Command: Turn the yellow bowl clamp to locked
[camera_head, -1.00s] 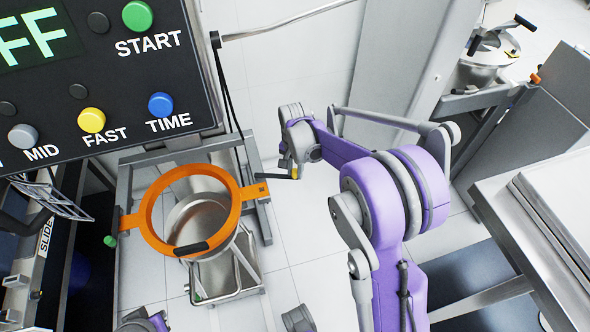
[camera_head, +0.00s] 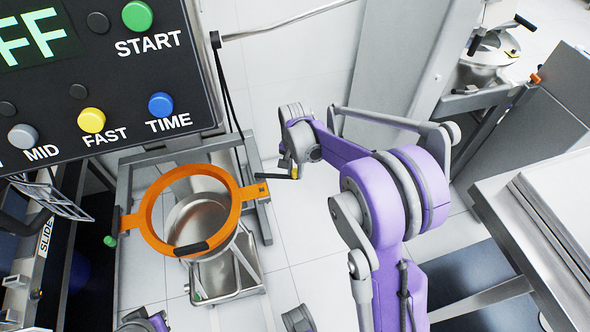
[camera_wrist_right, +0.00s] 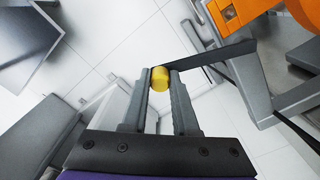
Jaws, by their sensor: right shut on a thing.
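The yellow bowl clamp shows as a yellow knob (camera_wrist_right: 160,78) on the end of a dark flat lever (camera_wrist_right: 218,56) in the right wrist view. In the head view the knob (camera_head: 295,171) is small and partly hidden by my right gripper (camera_head: 292,168), right of the ring. My right gripper is shut on the knob, with one finger on each side of it. A steel bowl (camera_head: 199,215) is seen through the ring.
The control panel (camera_head: 110,60) with coloured buttons fills the upper left. A steel table (camera_head: 520,235) stands at the right and another machine (camera_head: 490,62) at the upper right. Tiled floor (camera_head: 300,245) is clear between the ring and my right arm.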

